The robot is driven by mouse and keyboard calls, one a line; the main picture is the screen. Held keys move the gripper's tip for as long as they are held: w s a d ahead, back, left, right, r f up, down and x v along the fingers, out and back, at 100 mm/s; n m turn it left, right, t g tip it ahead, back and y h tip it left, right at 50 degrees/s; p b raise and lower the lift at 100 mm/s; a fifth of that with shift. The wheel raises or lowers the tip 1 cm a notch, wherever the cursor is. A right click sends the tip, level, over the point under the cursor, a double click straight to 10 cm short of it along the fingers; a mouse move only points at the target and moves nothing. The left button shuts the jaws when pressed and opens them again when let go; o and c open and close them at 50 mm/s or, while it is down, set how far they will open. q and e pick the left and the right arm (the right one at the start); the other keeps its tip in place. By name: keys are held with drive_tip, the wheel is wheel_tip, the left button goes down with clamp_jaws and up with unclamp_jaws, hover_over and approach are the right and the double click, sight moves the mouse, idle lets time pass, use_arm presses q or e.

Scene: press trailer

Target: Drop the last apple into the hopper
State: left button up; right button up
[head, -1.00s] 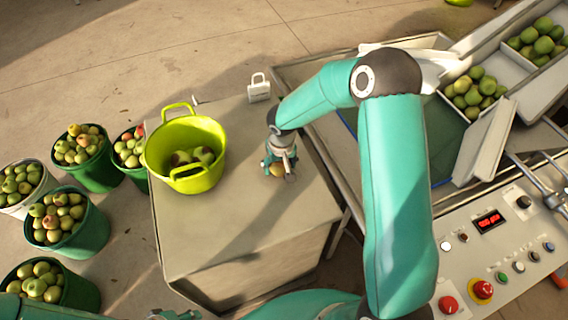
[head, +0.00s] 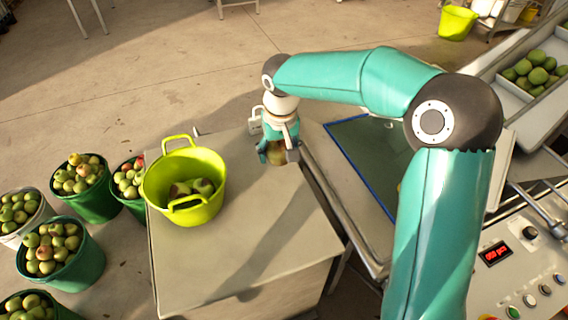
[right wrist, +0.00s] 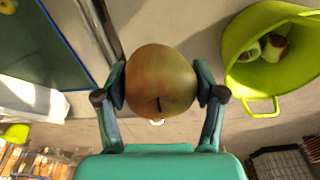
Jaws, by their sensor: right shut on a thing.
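My right gripper (head: 278,156) is shut on an apple (head: 275,153), above the right back part of the table. In the right wrist view, the reddish-green apple (right wrist: 160,82) sits between the two fingers, its stem end facing the camera. A blue-edged, dark green surface (head: 362,150) lies on the machine right of the gripper; it also shows at upper left in the right wrist view (right wrist: 38,42). I cannot tell whether this is part of the hopper, as my right arm hides much of the machine. My left gripper is out of view.
A lime-green tub (head: 212,165) with a few apples stands left of the gripper on the grey table (head: 215,255). Several buckets of apples stand on the floor at left. An inclined conveyor (head: 520,95) carries apples at upper right, above a control panel (head: 520,265).

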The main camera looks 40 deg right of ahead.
drive_tip(key=shift+r, duration=0.45)
drive_tip(key=a+f+n, duration=0.1)
drive_tip(key=a+f, duration=0.2)
drive_tip(key=f, duration=0.2)
drive_tip(key=a+f+n, duration=0.1)
drive_tip(key=a+f, duration=0.3)
drive_tip(key=f, duration=0.1)
drive_tip(key=a+f+n, duration=0.1)
drive_tip(key=a+f, duration=0.3)
drive_tip(key=f, duration=0.2)
drive_tip(key=shift+s+n+y, duration=0.2)
drive_tip(key=shift+n+y, duration=0.1)
drive_tip(key=shift+n, duration=0.1)
